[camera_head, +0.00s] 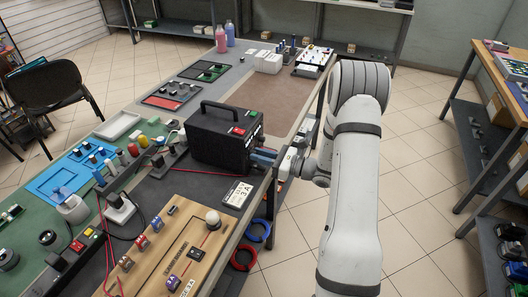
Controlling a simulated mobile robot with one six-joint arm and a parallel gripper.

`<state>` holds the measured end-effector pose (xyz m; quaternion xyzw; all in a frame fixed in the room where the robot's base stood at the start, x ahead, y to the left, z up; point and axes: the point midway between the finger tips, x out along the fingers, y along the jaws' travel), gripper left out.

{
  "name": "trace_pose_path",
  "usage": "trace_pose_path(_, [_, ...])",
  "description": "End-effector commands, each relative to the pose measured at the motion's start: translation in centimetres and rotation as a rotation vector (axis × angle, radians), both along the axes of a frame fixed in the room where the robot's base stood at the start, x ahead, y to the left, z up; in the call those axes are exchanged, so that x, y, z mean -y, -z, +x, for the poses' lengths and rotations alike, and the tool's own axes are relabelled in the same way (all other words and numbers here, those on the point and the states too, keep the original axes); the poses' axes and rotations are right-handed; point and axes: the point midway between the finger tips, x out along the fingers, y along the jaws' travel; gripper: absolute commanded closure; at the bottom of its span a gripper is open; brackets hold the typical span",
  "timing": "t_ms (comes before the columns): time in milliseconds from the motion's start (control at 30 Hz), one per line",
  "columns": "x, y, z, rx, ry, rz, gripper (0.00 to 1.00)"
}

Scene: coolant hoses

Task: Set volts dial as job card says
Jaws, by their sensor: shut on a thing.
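A black power supply box (219,138) with a carry handle stands on the dark mat near the middle of the bench. A red switch (239,131) shows on it. My gripper (262,157) reaches in from the right against the box's right-hand face. Its fingers are shut on what seems to be the volts dial, which they hide, so its setting cannot be read. A white card (239,194) with large dark print, likely the job card, lies on the mat just in front of the box. Its print is tilted and too small to read surely.
A wooden board (165,250) with several small blocks and a white knob lies at the front. A blue tray (75,172) and several coloured bottles crowd the left. Red (243,257) and blue (258,230) hose coils hang at the bench's right side. The brown mat (270,100) behind is mostly clear.

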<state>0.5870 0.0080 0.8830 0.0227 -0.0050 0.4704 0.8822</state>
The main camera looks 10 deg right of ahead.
Motion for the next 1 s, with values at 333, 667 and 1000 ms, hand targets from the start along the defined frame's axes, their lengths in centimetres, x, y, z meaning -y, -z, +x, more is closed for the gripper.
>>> trace_pose_path(333, [0.02, -0.39, 0.15, -0.242, 0.001, 0.179, 1.0])
trace_pose_path(667, [0.07, -0.28, 0.17, -0.393, 0.002, 0.29, 1.0])
trace_pose_path(1000, [0.1, -0.17, 0.19, -0.442, 0.002, 0.327, 1.0])
